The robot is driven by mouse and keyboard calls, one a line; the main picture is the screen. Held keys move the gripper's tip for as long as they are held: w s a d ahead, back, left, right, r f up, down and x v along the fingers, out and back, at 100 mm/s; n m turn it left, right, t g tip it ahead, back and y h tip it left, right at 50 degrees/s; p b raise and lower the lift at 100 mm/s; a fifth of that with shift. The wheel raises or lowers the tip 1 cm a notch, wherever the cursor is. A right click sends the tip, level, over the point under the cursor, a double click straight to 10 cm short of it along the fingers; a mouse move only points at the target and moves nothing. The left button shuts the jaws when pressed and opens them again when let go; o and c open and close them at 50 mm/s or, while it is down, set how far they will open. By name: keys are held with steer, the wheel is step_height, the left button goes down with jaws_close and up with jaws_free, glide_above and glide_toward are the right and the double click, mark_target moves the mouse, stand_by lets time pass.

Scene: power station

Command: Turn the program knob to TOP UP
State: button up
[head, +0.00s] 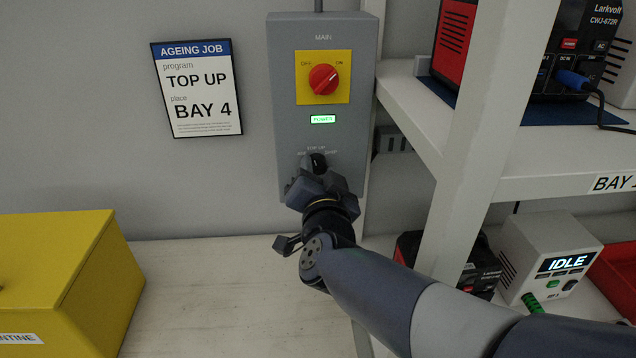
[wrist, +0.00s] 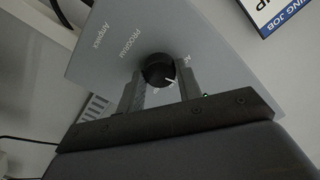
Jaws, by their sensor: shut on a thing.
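The program knob (head: 319,161) is a small black dial low on the grey panel (head: 289,80), with TOP UP printed above it and other position words to its left and right. My gripper (head: 318,178) is at the knob and hides its lower part. In the wrist view, the gripper fingers (wrist: 162,88) are on either side of the black knob (wrist: 156,69), shut on it. The knob's white pointer mark points to the lower right there, away from the word PROGRAM. The position word at its tip is too small and covered to read.
A red MAIN switch (head: 323,79) on a yellow plate and a lit green POWER lamp (head: 323,119) are above the knob. A sign (head: 197,90) reads TOP UP, BAY 4. A yellow box (head: 50,265) is left; a white shelf post (head: 468,150) is close right.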

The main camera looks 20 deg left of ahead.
steer(key=shift+f+m+b, duration=0.1)
steer(key=shift+m+b, duration=0.7)
steer(key=shift+m, duration=0.6)
steer(key=o, duration=1)
steer(key=shift+c, duration=0.2)
steer(key=p+v, duration=0.1)
steer(key=v, duration=0.9)
steer(key=shift+s+d, duration=0.15)
steer(key=shift+s, duration=0.25)
steer(key=b+x, duration=0.1)
steer(key=x, duration=1)
